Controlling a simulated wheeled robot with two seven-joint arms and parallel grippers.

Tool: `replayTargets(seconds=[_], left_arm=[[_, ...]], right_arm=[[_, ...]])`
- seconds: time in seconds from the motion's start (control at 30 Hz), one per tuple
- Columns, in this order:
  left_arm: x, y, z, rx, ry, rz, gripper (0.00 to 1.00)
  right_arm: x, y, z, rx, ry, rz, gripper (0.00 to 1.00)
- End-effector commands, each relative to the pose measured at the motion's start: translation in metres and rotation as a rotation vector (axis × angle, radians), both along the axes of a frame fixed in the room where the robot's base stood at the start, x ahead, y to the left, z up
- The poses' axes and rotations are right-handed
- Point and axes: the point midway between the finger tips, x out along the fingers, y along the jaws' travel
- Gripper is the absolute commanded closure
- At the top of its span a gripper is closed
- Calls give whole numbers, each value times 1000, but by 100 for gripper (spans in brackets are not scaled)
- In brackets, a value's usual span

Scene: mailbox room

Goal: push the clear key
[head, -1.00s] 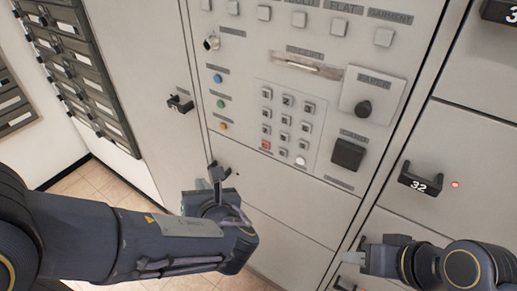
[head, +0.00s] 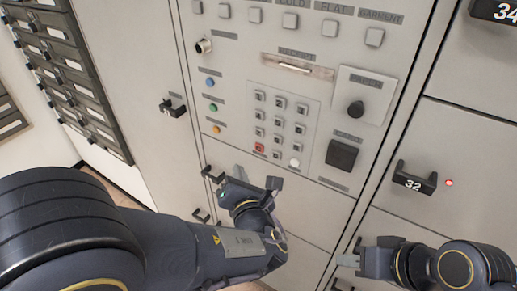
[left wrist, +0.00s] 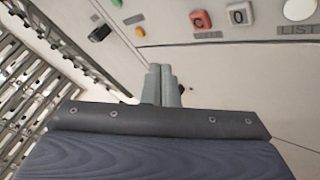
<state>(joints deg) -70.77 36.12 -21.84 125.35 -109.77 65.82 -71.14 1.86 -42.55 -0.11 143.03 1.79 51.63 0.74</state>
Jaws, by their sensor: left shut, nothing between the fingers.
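The clear key is a small red key marked C (head: 259,147) at the bottom left of the keypad on the grey panel. In the left wrist view the red C key (left wrist: 200,20) is near the top, above and right of the fingertips. My left gripper (head: 273,183) is shut and empty, below the keypad and apart from the key in the picture. Its closed fingers also show in the left wrist view (left wrist: 161,72). My right gripper (head: 348,260) is low at the right, away from the keypad; its finger opening is too small to judge.
Beside the C key are the 0 key (left wrist: 238,14) and a round white key (head: 295,162). An orange button (head: 216,129) lies left of the keypad. A dark square (head: 341,154) and a knob (head: 355,109) are right. Black handles (head: 172,107) stick out from the doors.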

Motion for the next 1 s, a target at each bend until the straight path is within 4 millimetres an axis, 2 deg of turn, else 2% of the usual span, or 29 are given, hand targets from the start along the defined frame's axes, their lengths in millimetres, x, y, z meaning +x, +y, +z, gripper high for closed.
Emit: replayTargets(seconds=[0.2,0.4,1.0], left_arm=[[26,-18,-1,0,0,2,100],[41,-29,0,0,0,2,100],[47,-34,0,0,1,1,100]], right_arm=[[0,0,-2,0,0,0,64],[0,0,2,0,0,0,64],[0,0,3,0,0,0,64]])
